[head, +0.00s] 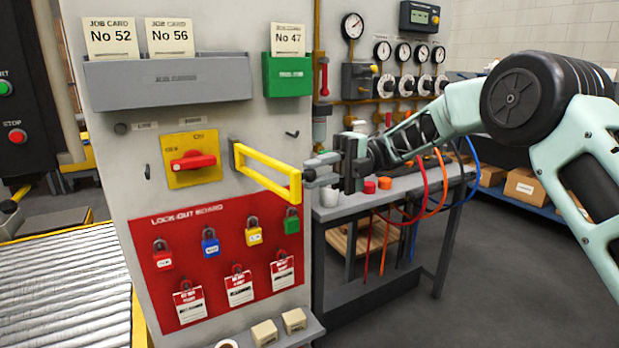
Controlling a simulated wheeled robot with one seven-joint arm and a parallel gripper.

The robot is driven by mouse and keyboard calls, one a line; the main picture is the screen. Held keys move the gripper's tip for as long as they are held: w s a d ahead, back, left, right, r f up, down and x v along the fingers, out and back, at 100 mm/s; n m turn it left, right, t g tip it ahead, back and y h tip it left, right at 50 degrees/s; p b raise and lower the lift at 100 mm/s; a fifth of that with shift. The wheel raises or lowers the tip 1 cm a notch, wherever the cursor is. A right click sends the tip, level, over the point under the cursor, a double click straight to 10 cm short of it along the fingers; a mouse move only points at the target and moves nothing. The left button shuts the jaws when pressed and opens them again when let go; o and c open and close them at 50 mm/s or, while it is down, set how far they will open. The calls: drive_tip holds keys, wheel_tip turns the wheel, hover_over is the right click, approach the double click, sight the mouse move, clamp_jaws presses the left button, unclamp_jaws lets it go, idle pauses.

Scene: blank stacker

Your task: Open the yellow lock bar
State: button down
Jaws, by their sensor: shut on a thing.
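The yellow lock bar (268,155) is a rectangular loop on the grey cabinet front. Its left end meets a small grey mount (233,153), and its right end stands out from the panel, past the cabinet's right edge. My gripper (308,176) reaches in from the right and is shut on the bar's right end. The fingertips are small in the picture, and their exact contact is partly hidden. A red rotary switch (193,161) on a yellow plate sits left of the bar.
Below the bar is a red lock-out board (222,240) with several padlocks and tags. A green card holder (286,75) is above. A workbench (395,193) with hoses and small red and orange caps lies under my arm. A roller conveyor (65,290) is at left.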

idle(0.4)
drive_tip(key=c, duration=1.2)
unclamp_jaws()
drive_tip(key=shift+w, duration=0.15)
drive_tip(key=p+v, duration=0.2)
drive_tip(key=v, duration=1.5)
drive_tip(key=shift+w+d, duration=0.1)
